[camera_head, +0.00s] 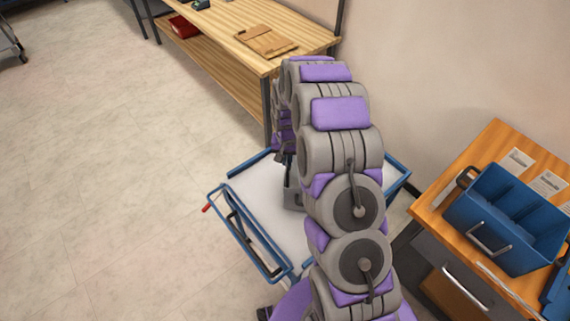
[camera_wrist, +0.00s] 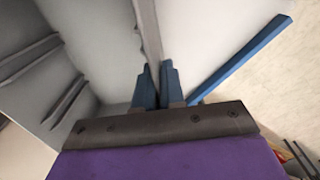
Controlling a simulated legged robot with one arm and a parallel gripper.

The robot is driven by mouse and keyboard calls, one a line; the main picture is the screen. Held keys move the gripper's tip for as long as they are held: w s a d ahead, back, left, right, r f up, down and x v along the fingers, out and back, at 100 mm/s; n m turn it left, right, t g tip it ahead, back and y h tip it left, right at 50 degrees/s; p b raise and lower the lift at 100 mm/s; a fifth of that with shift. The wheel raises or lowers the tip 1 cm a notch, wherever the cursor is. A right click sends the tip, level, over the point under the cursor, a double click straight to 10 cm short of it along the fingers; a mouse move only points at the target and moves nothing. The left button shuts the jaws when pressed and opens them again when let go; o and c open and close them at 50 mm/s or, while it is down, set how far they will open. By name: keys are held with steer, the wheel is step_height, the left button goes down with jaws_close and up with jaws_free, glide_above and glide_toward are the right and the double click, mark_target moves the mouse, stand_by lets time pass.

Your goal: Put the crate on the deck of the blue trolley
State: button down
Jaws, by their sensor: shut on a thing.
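The blue trolley (camera_head: 246,177) stands in front of me, with a blue tube frame and a pale, flat deck. A small part of a grey crate (camera_head: 292,197) shows over the deck, mostly hidden behind my arm. In the wrist view my gripper (camera_wrist: 158,80) is shut on the thin upright wall of the crate (camera_wrist: 146,22), with a finger on each side. The crate's ribbed side (camera_wrist: 45,60) fills the left. The trolley's blue rail (camera_wrist: 240,60) runs at the right. I cannot tell whether the crate touches the deck or hangs just above it.
A wooden workbench (camera_head: 225,30) with a brown board (camera_head: 265,41) stands behind the trolley. At the right, a wooden-topped cabinet (camera_head: 440,212) carries a blue bin (camera_head: 510,215) and paper sheets.

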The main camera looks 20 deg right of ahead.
steer(key=f, duration=0.2)
steer(key=w+f+b, duration=0.1)
steer(key=shift+a+f, duration=0.3)
steer(key=c, duration=1.2)
jaws_free()
steer(key=shift+c, duration=0.2)
